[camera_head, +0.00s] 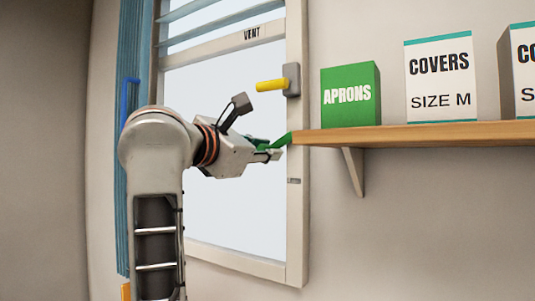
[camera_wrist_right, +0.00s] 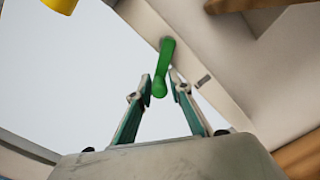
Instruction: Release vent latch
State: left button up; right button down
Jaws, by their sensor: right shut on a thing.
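A green handle (camera_head: 284,140) is on the right side of the window frame, and its lower end is between the fingers of my right gripper (camera_head: 269,153). In the right wrist view the green handle (camera_wrist_right: 167,58) runs from the frame down between the fingertips of the gripper (camera_wrist_right: 160,84), which is shut on it. A yellow handle (camera_head: 271,85) on a grey mount (camera_head: 292,80) stands out sideways above it; its end shows at the top left of the wrist view (camera_wrist_right: 61,4). The upper rail (camera_head: 226,40) reads VENT. My left gripper is out of view.
A wooden shelf (camera_head: 430,134) is close to the right of my gripper. It holds a green APRONS box (camera_head: 351,112) and white COVERS boxes (camera_head: 441,82). A bracket (camera_head: 354,171) is below it. A blue curtain (camera_head: 134,50) and a blue handle (camera_head: 124,100) are at left.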

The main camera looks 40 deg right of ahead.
jog(key=shift+r, duration=0.2)
jog(key=c, duration=2)
grip_release()
jog(key=shift+w+f, duration=0.1)
